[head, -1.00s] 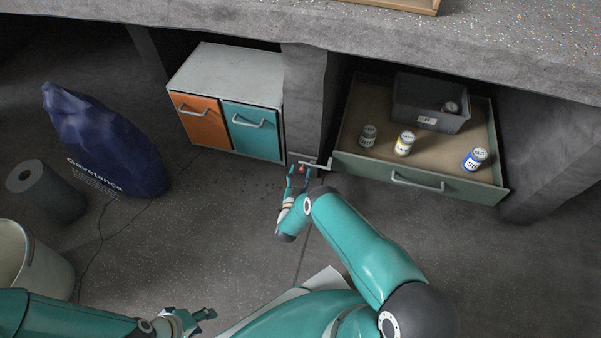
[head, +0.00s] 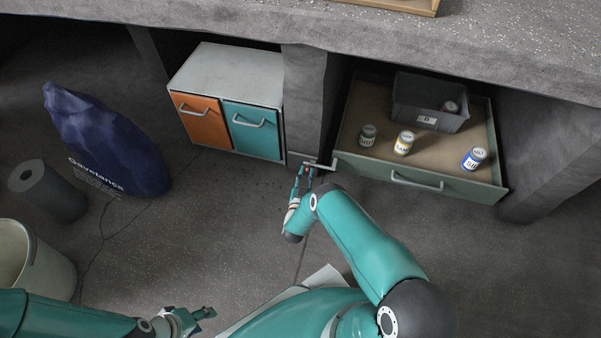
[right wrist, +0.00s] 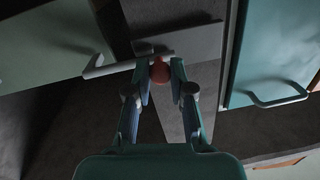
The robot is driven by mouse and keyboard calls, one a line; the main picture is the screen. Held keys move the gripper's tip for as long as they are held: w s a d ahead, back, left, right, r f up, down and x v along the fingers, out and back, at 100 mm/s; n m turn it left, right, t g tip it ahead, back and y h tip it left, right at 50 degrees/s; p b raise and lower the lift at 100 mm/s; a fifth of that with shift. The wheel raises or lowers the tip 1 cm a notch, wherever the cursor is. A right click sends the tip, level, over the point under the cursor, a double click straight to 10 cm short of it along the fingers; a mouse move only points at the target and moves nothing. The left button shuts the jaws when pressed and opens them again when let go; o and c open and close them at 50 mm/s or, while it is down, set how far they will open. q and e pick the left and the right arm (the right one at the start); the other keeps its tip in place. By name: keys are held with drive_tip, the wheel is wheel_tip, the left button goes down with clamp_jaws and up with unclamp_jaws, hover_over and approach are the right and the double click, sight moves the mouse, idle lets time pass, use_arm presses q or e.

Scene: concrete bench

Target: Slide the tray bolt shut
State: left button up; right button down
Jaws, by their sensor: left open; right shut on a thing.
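The tray bolt is a pale grey rod (head: 322,165) by the foot of the concrete post, beside the open tray's left front corner. It also shows in the right wrist view (right wrist: 108,68), with a round red-orange knob (right wrist: 160,73). My right gripper (right wrist: 160,70) is shut on this knob, one finger on each side. In the head view my right gripper (head: 304,172) is at the rod's left part. The tray (head: 364,168) is a grey-green drawer with a bar handle. My left gripper (head: 206,314) is open and empty, low in the head view, far from the bolt.
The tray holds a grey bin (head: 440,120) and several small cans, one a yellow-labelled can (head: 404,143). A cabinet (head: 225,72) with orange and teal fronts stands left of the post (head: 304,100). A blue sack (head: 105,140), a dark roll (head: 48,190) and a pail (head: 40,262) stand left.

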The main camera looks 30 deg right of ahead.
use_arm(q)
drive_tip(key=shift+r, duration=0.25)
use_arm(e)
drive_tip(key=shift+s+d, duration=0.5)
drive_tip(key=shift+s, duration=0.1)
drive_tip(key=c, duration=1)
unclamp_jaws()
drive_tip(key=shift+a, duration=0.15)
drive_tip(key=v, duration=1.1)
drive_tip(key=shift+s+a, duration=0.25)
drive_tip(key=shift+a, duration=0.05)
